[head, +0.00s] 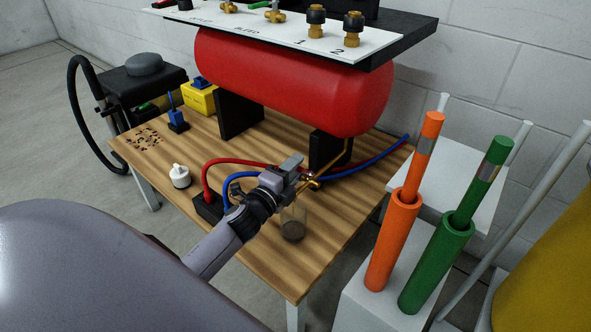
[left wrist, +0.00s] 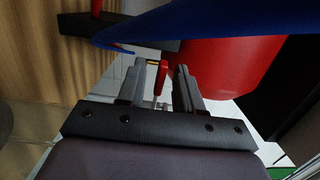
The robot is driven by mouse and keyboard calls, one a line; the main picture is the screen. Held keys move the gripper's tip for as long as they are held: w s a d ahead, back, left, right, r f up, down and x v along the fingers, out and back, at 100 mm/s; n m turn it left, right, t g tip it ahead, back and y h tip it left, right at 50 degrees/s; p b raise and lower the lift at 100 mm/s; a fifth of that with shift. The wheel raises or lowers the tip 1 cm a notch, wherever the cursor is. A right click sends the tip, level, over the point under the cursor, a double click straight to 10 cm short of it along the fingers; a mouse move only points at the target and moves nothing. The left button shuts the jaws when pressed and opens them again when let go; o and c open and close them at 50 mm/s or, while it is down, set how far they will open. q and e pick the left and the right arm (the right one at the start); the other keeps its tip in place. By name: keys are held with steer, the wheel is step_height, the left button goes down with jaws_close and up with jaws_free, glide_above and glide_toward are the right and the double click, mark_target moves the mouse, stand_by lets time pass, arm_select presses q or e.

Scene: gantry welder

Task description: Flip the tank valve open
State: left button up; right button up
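The red tank (head: 290,85) lies on its stands on the wooden table. A brass pipe and valve (head: 313,183) come down from its right end. My left gripper (head: 292,172) is at this brass valve, above a glass jar (head: 293,224). In the left wrist view, a red valve lever (left wrist: 161,75) on a metal stem stands between the two fingers of my left gripper (left wrist: 160,84). There is a gap on each side, so the fingers look open around the lever, not closed on it. The lever is hidden in the head view. My right gripper is out of view.
A red hose (head: 225,162) and a blue hose (head: 375,157) run close to the gripper; a blue hose (left wrist: 220,25) crosses the wrist view. Orange (head: 392,235) and green (head: 437,262) tubes stand at right. A white object (head: 180,176) sits on the table's left.

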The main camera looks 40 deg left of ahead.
arm_select(q)
steer(key=shift+w, duration=0.45)
jaws_close()
steer(key=shift+w+r+m+h+p, duration=0.2)
steer(key=shift+m+h+p, duration=0.25)
steer(key=shift+h, duration=0.35)
steer(key=shift+w+f+m+h, duration=0.1)
steer(key=shift+f+m+h, duration=0.05)
steer(key=shift+m+h, duration=0.3)
jaws_free()
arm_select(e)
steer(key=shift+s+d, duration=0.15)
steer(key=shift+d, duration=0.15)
